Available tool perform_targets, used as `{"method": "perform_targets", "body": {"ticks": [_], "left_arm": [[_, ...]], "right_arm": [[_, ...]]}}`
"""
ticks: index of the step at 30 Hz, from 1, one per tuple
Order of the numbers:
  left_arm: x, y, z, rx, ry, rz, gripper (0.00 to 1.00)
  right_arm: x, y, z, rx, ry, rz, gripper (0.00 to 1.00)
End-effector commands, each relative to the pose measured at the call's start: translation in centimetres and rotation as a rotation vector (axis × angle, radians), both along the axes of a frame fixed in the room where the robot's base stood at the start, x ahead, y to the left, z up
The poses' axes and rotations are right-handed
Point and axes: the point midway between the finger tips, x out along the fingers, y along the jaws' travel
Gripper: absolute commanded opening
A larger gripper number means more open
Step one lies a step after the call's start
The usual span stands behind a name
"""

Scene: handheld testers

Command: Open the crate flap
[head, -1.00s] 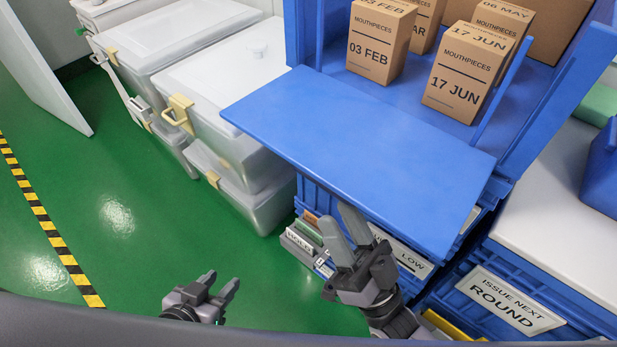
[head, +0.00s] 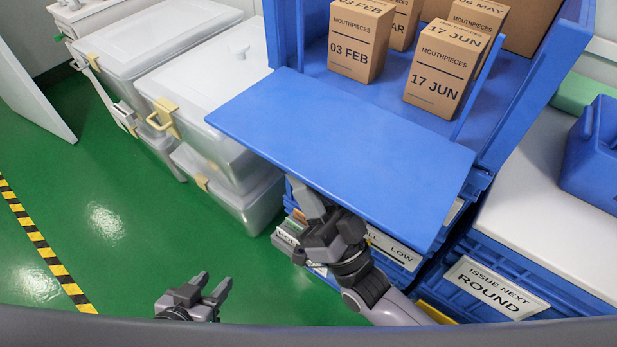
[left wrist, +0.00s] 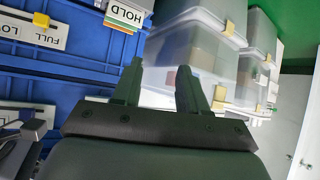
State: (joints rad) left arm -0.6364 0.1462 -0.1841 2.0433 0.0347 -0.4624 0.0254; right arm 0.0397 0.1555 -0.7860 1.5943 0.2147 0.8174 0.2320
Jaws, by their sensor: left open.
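The crate flap (head: 340,150) is a flat blue panel. It is swung out from the front of the blue crate (head: 400,75), sticking forward below the opening, and the boxes inside show. My right gripper (head: 308,195) is at the flap's front edge, left of its middle. Its fingertips are partly hidden at or under that edge, so I cannot tell contact or finger gap. My left gripper (head: 213,283) is open and empty over the green floor, apart from the flap. Its two spread fingers also show in the left wrist view (left wrist: 160,72).
Brown mouthpiece boxes (head: 440,68) stand in the crate. Clear lidded bins (head: 205,80) are stacked at left. Labelled blue crates (head: 500,290) stand below and right, with a HOLD label (left wrist: 125,14) in the left wrist view. The green floor (head: 130,215) at left is free.

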Motion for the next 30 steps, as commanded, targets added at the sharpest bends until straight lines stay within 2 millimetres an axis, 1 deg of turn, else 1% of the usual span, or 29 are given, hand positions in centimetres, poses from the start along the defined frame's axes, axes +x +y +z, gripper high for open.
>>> {"method": "perform_targets", "body": {"ticks": [8,15,17,19,23,27,28,29,30], "left_arm": [[0.0,0.0,0.3,0.001,0.000,-0.001,0.43],[0.0,0.1,2.4,0.006,-0.009,-0.003,0.43],[0.0,0.2,2.7,0.009,-0.010,-0.003,0.43],[0.0,0.4,2.6,0.014,-0.010,-0.002,0.43],[-0.2,0.5,1.9,0.017,-0.005,-0.001,0.43],[-0.3,0.5,1.8,0.018,-0.003,0.000,0.43],[-0.3,0.5,1.8,0.018,-0.003,0.000,0.43],[-0.3,0.5,1.8,0.018,-0.003,0.000,0.43],[-0.3,0.5,1.9,0.018,-0.003,0.000,0.43]], "right_arm": [[0.0,0.0,0.3,0.006,0.008,0.000,0.00],[-0.3,0.2,2.2,0.053,0.071,0.000,0.00],[-0.3,0.2,2.7,0.055,0.075,0.000,0.00],[-0.4,0.2,3.0,0.053,0.073,0.000,0.00],[-0.4,0.2,2.9,0.053,0.071,0.000,0.00],[-0.4,0.2,2.9,0.054,0.071,0.000,0.00],[-0.4,0.2,2.9,0.054,0.070,0.000,0.21],[-0.4,0.2,2.9,0.054,0.070,0.000,0.31],[-0.4,0.2,2.9,0.054,0.070,0.000,0.38]]}}
